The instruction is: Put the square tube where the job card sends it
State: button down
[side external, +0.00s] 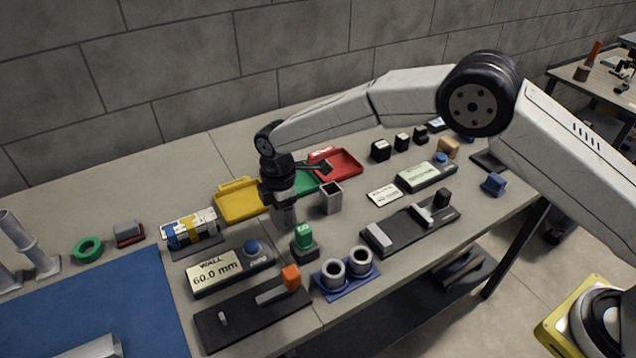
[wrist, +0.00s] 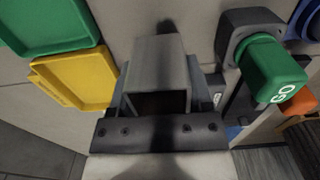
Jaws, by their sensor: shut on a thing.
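My gripper (side external: 281,196) is shut on a grey square tube (side external: 284,217), held upright over the table just in front of the yellow tray (side external: 240,203). In the wrist view the tube (wrist: 155,65) sits between the jaws, with its dark hollow end showing. Whether its foot touches the table is unclear.
A display (side external: 215,271) reads "WALL 60.0 mm". A green button marked "GO" (side external: 304,237) stands close in front of my gripper. Two grey rings (side external: 347,267) sit on a blue base. A dark slide fixture (side external: 412,226) and a pale-screened device (side external: 426,175) are at right.

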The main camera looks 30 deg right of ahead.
jog(key=shift+f, duration=1.25)
dwell(1.0)
grip_release()
notch_tip(320, 180, up, 8)
dwell(0.6)
jog(key=shift+f, duration=0.1)
jog(key=shift+d, duration=0.1)
dwell(0.3)
